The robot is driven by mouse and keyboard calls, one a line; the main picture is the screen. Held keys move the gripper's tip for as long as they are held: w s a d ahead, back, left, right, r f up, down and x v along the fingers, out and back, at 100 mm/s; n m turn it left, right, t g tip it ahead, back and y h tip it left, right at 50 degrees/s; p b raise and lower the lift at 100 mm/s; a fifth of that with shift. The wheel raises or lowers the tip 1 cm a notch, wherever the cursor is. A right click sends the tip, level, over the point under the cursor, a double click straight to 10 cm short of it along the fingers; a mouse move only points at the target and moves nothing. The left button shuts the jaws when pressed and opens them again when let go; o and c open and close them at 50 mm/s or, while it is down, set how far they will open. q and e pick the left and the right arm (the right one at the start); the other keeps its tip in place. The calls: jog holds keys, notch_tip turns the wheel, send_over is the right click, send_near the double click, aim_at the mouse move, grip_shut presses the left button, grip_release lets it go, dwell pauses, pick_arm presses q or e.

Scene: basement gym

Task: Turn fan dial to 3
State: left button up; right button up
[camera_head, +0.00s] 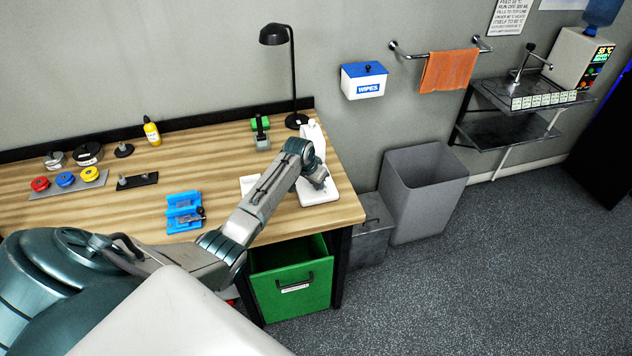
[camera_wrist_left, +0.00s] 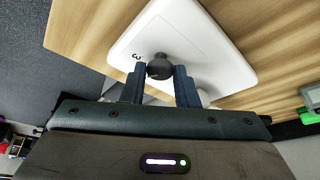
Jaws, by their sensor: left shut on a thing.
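The white fan's base (camera_head: 318,196) stands on the right end of the wooden workbench (camera_head: 225,222). In the left wrist view the base (camera_wrist_left: 190,35) fills the upper middle, tilted in the picture. Its dark round dial (camera_wrist_left: 159,66) sits between the two fingers of my left gripper (camera_wrist_left: 160,76), which is shut on it. A dark mark like a 3 shows on the base just left of the dial; the other marks and any pointer cannot be made out. In the head view my arm hides most of the dial area. My right gripper is not in view.
A black desk lamp (camera_head: 274,35) stands behind the fan. A blue holder (camera_head: 184,215), weight-like discs and a yellow bottle (camera_head: 152,132) are on the bench to the left. An open green drawer (camera_head: 290,289) is below; a grey bin (camera_head: 424,195) stands right.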

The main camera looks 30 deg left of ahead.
pick_arm(q)
jog(key=shift+a+m+h+b, duration=0.1)
jog(key=shift+m+h+b, duration=0.35)
jog(key=shift+m, duration=0.95)
jog(key=o, duration=1)
jog(key=shift+r, duration=0.1)
jog(key=b+v, duration=0.1)
jog(key=v, duration=0.4)
jog(key=b+v, duration=0.2)
jog(key=v, duration=0.3)
jog(key=shift+a+r, duration=0.25)
jog(key=shift+r, duration=0.05)
